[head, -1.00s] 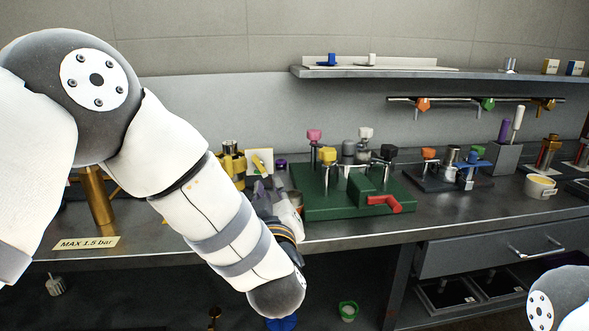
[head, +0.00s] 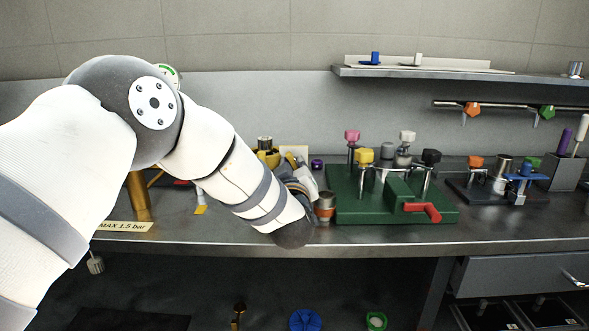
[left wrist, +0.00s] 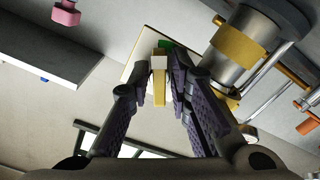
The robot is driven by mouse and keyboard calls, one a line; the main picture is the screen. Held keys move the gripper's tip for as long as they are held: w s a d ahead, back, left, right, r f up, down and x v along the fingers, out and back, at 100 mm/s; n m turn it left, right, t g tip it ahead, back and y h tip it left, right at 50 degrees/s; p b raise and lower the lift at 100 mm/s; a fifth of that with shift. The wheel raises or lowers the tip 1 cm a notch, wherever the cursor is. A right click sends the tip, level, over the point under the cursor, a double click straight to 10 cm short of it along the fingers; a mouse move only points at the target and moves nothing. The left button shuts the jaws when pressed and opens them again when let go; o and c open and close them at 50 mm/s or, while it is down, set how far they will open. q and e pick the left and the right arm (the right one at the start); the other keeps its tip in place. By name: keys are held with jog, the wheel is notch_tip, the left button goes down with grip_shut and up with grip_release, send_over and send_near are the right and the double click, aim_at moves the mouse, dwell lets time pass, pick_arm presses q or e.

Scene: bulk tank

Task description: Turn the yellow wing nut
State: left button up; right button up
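The yellow wing nut (head: 290,160) shows as a small yellow piece in front of a pale plate (head: 299,152) at the back of the bench, partly hidden by my left gripper. In the left wrist view the wing nut (left wrist: 159,82) stands between the two fingertips of my left gripper (left wrist: 160,76), with the pale plate (left wrist: 137,62) behind it. The fingers are close on both sides of it; I cannot tell whether they touch or grip it. In the head view my wrist hides most of the left gripper (head: 300,176). My right gripper is not in view.
A metal cylinder with a yellow band (left wrist: 238,48) stands close to the right of the fingers in the left wrist view. A copper-coloured cup (head: 325,207) and a green block with several coloured knobs (head: 350,208) are right of my wrist. A shelf (head: 440,72) hangs above.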

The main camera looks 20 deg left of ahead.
pick_arm(q)
jog(key=shift+r, duration=0.1)
jog(key=shift+c, duration=0.5)
grip_shut()
jog(key=shift+n, duration=0.3)
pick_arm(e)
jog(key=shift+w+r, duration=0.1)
pick_arm(q)
jog(key=n, duration=0.3)
jog(key=shift+r+n+p, duration=0.1)
jog(key=shift+n+p, duration=0.2)
jog(key=shift+p, duration=0.1)
jog(key=n, duration=0.3)
jog(key=shift+d+n, duration=0.1)
jog(key=shift+n, duration=0.2)
jog(key=n, duration=0.4)
jog(key=shift+p, duration=0.35)
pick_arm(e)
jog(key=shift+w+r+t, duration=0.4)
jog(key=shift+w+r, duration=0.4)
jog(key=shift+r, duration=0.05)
pick_arm(q)
jog(key=shift+n, duration=0.3)
